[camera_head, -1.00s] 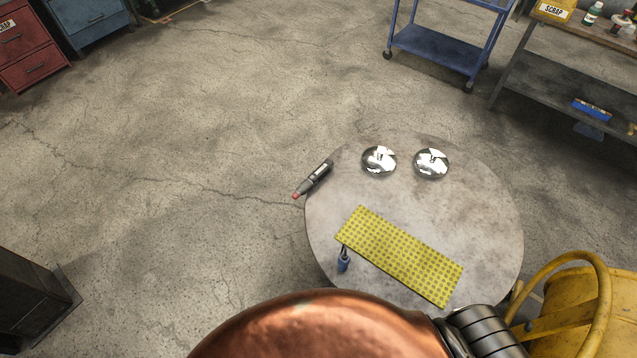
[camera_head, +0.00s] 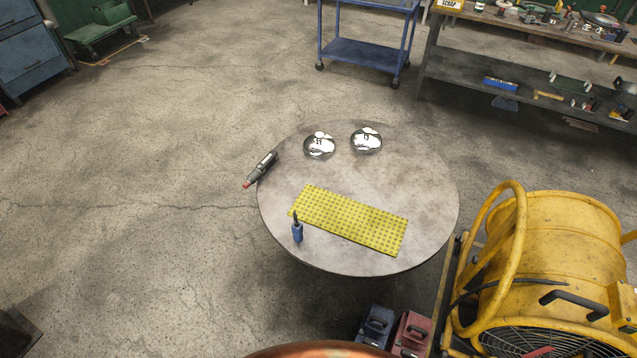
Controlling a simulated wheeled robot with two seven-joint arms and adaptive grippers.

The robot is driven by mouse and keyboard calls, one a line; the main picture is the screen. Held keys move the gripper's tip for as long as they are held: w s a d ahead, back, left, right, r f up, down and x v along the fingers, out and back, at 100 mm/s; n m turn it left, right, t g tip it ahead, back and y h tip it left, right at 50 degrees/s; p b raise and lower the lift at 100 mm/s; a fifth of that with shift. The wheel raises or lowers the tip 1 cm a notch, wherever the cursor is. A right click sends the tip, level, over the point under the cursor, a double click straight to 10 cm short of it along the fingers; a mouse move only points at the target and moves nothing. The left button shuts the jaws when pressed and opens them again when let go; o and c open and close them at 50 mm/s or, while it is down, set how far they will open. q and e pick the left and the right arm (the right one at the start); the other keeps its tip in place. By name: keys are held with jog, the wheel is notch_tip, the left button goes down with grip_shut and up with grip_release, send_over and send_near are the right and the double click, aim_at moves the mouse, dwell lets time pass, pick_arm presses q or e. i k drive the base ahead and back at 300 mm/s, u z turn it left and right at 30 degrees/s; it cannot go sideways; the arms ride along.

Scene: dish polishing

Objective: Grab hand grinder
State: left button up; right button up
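A dark grey hand tool with a red tip, which looks like the hand grinder (camera_head: 261,169), lies at the left edge of the round table (camera_head: 420,205). Its red end sticks out past the table edge. A small blue tool with a dark tip (camera_head: 297,230) stands or lies by the left end of a yellow dotted mat (camera_head: 350,220); I cannot tell which. Two shiny metal dishes (camera_head: 319,145) (camera_head: 366,140) sit near the table's far edge. Neither of my grippers is in view.
A large yellow fan (camera_head: 545,255) stands close to the table's right side. Blue and red boxes (camera_head: 375,325) (camera_head: 411,333) are on the floor in front. A blue cart (camera_head: 365,52) and a workbench (camera_head: 520,65) are behind. The floor left of the table is clear.

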aim_at(263, 166)
jog(key=u, duration=1.1)
jog(key=i, duration=1.8)
jog(key=z, duration=0.8)
jog(key=i, duration=0.75)
jog(key=z, duration=0.7)
